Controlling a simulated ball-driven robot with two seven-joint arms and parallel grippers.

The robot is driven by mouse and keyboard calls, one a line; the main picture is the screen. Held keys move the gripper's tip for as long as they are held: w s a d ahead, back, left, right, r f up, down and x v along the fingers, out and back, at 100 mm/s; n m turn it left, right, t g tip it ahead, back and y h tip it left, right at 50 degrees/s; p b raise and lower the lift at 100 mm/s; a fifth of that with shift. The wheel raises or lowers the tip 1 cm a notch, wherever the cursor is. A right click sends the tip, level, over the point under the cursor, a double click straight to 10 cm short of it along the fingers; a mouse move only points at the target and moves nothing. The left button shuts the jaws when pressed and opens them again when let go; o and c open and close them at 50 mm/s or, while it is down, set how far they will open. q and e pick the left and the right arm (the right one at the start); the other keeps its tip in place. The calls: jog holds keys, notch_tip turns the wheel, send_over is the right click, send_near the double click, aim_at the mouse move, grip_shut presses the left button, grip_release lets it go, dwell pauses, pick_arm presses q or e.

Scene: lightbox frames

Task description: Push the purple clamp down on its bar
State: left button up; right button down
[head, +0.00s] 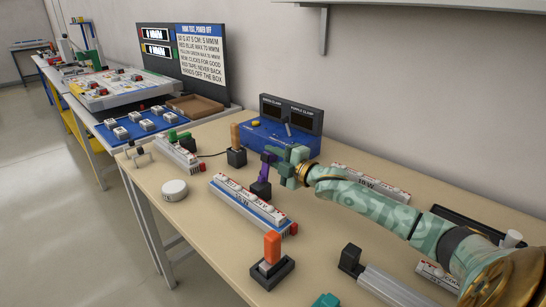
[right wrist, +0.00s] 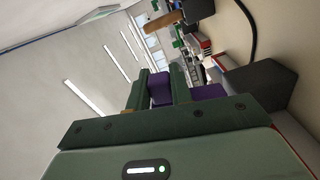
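The purple clamp (head: 264,171) stands on a dark base (head: 261,189) near the middle of the table. My right gripper (head: 270,153) reaches in from the right and is at the clamp's upper part. In the right wrist view the purple clamp (right wrist: 161,89) fills the gap between the two green fingers, and more purple shows beyond the right finger. The gripper looks shut on it. The bar is mostly hidden by the clamp and fingers. My left gripper is not in view.
A blue box with two dark displays (head: 282,132) stands close behind the clamp. A long white-and-blue strip (head: 245,203) lies in front. An orange clamp (head: 272,248) stands nearer on a black base. A white round puck (head: 174,189) lies left, with bare table around it.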

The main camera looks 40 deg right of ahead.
aim_at(269, 157)
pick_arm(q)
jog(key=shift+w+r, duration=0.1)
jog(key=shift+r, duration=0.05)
pick_arm(e)
jog(key=shift+a, duration=0.1)
jog(key=shift+a+r+n+p, duration=0.2)
jog(key=shift+r+n+p, duration=0.05)
jog(key=shift+n+p, duration=0.3)
jog(key=shift+s+a+r+n+p, duration=0.1)
jog(key=shift+a+r+n+p, duration=0.35)
jog(key=shift+n+p, duration=0.5)
jog(key=shift+a+n+p, duration=0.6)
jog(key=shift+a+n, duration=0.05)
jog(key=shift+n, duration=0.35)
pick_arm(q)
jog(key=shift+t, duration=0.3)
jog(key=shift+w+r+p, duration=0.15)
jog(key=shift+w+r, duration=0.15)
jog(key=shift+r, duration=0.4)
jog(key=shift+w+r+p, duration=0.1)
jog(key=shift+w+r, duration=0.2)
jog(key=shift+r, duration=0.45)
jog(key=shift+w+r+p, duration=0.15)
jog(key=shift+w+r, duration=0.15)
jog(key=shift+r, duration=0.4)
pick_arm(e)
jog(key=shift+s+a+f+n, duration=0.15)
jog(key=shift+a+n, duration=0.45)
jog(key=shift+n, duration=0.4)
